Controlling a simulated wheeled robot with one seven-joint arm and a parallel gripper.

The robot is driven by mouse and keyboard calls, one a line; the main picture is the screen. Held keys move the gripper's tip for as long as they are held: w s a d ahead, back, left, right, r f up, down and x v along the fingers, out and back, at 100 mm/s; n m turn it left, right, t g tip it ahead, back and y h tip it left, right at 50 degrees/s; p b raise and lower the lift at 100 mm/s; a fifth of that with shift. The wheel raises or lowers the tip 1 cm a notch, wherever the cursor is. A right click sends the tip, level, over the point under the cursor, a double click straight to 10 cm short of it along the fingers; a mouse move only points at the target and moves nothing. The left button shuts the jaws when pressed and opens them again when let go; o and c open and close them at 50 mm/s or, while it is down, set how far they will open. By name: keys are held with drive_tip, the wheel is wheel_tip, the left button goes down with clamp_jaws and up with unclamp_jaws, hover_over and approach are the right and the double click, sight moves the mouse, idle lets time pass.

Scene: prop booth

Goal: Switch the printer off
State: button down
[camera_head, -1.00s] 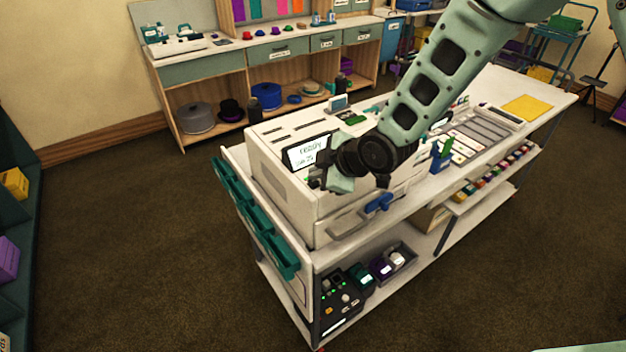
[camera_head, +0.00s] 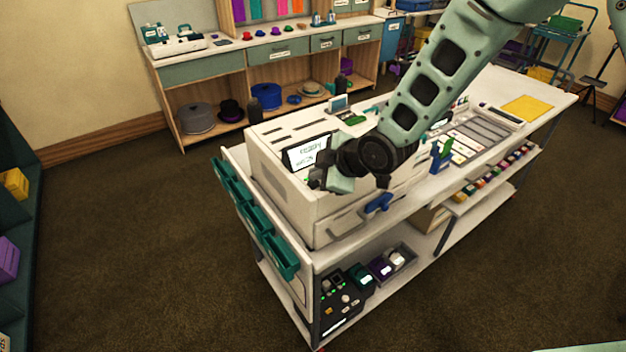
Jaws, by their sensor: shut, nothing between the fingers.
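The printer (camera_head: 283,188) is a large cream box on the near left end of the white cart. Its tilted screen (camera_head: 306,153) is lit and shows a line of text, too blurred to read surely. My gripper (camera_head: 316,182) is at the printer's front, just below the screen, with its dark fingertips close to the front panel. The fingers are shut and empty. I cannot tell whether they touch the panel. My wrist hides the part of the front to the right of the screen, and no power switch shows clearly.
The white cart top (camera_head: 480,165) carries trays and a yellow sheet (camera_head: 527,108). Green bins (camera_head: 255,222) hang on its left end. A blue-handled item (camera_head: 379,203) lies at the front edge. A workbench (camera_head: 240,70) stands behind. The floor in front is clear.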

drive_tip(key=shift+f, duration=0.1)
idle(0.4)
drive_tip(key=shift+f+b, duration=0.4)
drive_tip(key=shift+b, duration=0.2)
drive_tip(key=shift+r, duration=0.45)
wheel_tip(320, 180, up, 6)
drive_tip(key=p, duration=0.3)
drive_tip(key=shift+p, duration=0.35)
idle(0.3)
